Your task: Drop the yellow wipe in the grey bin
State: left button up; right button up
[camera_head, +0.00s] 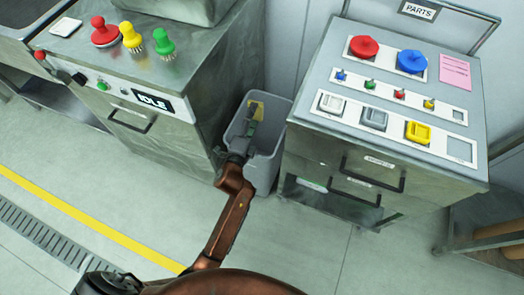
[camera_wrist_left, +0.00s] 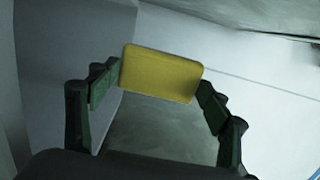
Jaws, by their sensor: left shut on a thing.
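The grey bin (camera_head: 265,172) stands on the floor between the two cabinets, its open top facing up. My left gripper (camera_head: 252,118) reaches over the bin's opening from the front and is shut on the yellow wipe (camera_head: 256,108). In the left wrist view the wipe (camera_wrist_left: 160,74) is a flat yellow block held between the two green-padded fingers (camera_wrist_left: 158,92). My right gripper is not in view.
The left cabinet (camera_head: 165,130) carries red, yellow and green brushes (camera_head: 132,37) and an IDLE display (camera_head: 152,101). The right cabinet (camera_head: 345,155) has a panel of coloured parts and PARTS sign (camera_head: 419,10). Both flank the bin closely. The floor in front is clear.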

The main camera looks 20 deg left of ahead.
pick_arm(q)
jog(key=o, duration=1.3)
notch_tip(320, 180, up, 10)
